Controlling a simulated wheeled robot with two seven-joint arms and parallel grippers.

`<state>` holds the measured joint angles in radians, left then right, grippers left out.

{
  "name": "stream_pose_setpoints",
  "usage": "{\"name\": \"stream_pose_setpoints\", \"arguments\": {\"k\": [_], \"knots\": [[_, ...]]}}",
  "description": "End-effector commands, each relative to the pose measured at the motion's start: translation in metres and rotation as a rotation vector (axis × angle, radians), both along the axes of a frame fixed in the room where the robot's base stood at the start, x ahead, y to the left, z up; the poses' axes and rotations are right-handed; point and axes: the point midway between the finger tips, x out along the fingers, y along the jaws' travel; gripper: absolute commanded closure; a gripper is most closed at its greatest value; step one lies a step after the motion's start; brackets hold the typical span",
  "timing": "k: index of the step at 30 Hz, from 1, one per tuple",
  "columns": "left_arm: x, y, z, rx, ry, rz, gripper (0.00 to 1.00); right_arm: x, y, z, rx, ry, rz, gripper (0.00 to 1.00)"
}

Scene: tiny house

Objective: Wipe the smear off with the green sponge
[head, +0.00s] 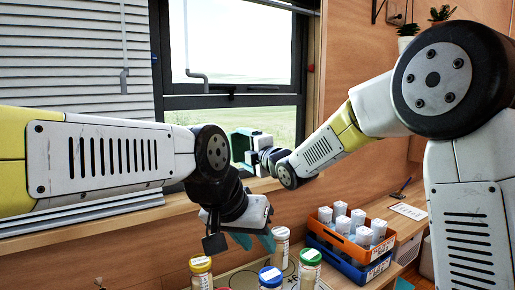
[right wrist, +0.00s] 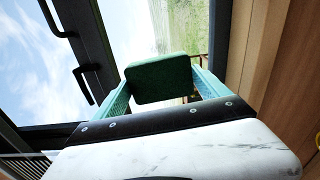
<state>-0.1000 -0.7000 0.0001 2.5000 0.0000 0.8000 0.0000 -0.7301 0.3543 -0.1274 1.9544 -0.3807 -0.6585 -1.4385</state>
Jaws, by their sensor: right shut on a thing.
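The green sponge (right wrist: 160,78) is a dark green block between the teal fingers of my right gripper (right wrist: 160,92) in the right wrist view. In the head view my right gripper (head: 243,147) holds it in front of the window's lower pane (head: 283,122). I cannot tell whether the sponge touches the glass. I cannot make out the smear in either view. My left gripper (head: 255,241) hangs low over the table, pointing down, with its teal fingers apart and nothing seen between them.
Jars with yellow (head: 201,264), blue (head: 270,275) and green (head: 310,257) lids stand below my left gripper. An orange crate (head: 347,245) of white-capped bottles sits on a blue crate (head: 345,269) to the right. A dark window handle (right wrist: 85,84) and the window frame are near the sponge.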

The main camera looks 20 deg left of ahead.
Motion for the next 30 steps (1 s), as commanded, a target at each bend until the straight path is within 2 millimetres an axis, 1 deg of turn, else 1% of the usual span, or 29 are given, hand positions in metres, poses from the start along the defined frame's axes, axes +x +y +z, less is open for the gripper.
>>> {"name": "stream_pose_setpoints", "arguments": {"k": [13, 17, 30], "knots": [[0.0, 0.0, 0.0, 0.0, 0.0, 0.0, 0.64, 0.0, 0.0, 0.0, -0.001, 0.001, 0.0, 0.47], [0.0, 0.0, 0.0, 0.0, 0.0, 0.0, 0.64, 0.003, 0.003, -0.001, -0.001, 0.0, 0.0, 0.47], [0.0, 0.0, 0.0, 0.0, 0.0, 0.0, 0.64, 0.034, 0.036, -0.001, -0.001, -0.001, 0.0, 0.47]]}}
